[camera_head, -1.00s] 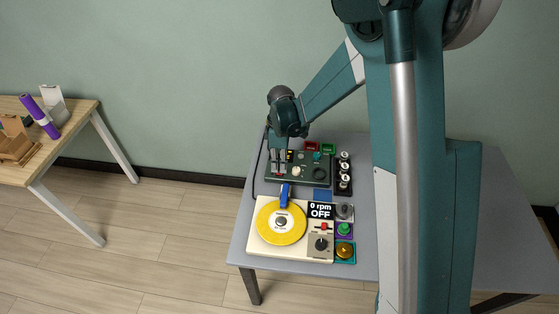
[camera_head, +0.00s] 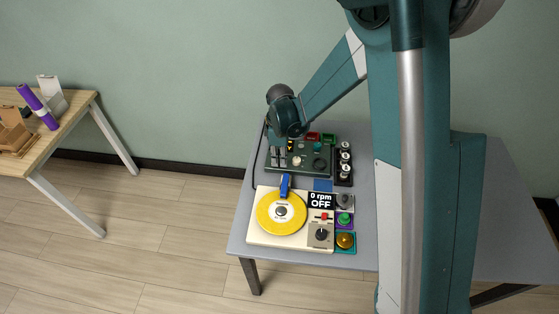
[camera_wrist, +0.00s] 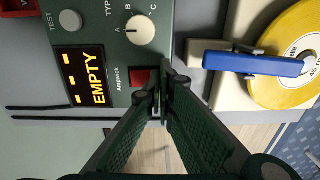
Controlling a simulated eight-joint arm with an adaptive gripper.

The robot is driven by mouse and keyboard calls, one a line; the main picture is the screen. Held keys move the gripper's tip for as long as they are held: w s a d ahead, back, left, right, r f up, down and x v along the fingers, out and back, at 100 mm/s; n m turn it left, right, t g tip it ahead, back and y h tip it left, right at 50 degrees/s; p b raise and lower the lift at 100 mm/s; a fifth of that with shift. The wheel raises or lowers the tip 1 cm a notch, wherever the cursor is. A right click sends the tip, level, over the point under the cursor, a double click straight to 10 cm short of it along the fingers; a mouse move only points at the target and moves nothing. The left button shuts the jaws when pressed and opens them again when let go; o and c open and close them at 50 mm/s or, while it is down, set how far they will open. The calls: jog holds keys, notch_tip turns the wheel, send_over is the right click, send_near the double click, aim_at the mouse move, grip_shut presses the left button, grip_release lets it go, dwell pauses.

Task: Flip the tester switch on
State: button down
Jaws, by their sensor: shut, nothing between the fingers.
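The dark green tester (camera_head: 312,157) stands at the back of the grey table. In the wrist view its panel shows a lit orange display (camera_wrist: 83,75) reading EMPTY. A cream selector knob (camera_wrist: 140,29) marked A, B, C and a grey TEST button (camera_wrist: 70,20) are beside it. A red switch (camera_wrist: 145,76) sits at the panel's edge, partly covered by my fingers; I cannot tell its position. My gripper (camera_wrist: 163,82) is shut and empty, its tips overlapping the switch's edge in this view. Contact is unclear. In the head view my wrist hides part of the tester.
A cream turntable unit with a yellow disc (camera_head: 282,212) and a blue arm (camera_head: 285,187) stands in front of the tester. Its display (camera_head: 321,200) reads 0 rpm OFF. Batteries in a dark holder (camera_head: 344,165) stand to the right. A wooden table (camera_head: 70,135) is far left.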

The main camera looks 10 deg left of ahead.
jog(key=shift+w+r, duration=0.1)
jog(key=shift+w, duration=0.1)
jog(key=shift+w+r, duration=0.2)
jog(key=shift+w, duration=0.25)
jog(key=shift+w, duration=0.1)
jog(key=shift+r, duration=0.1)
dwell(0.3)
notch_tip(320, 180, up, 14)
jog(key=s+p, duration=0.1)
jog(key=p, duration=0.1)
jog(key=shift+s+p, duration=0.35)
dwell(0.4)
dwell(0.5)
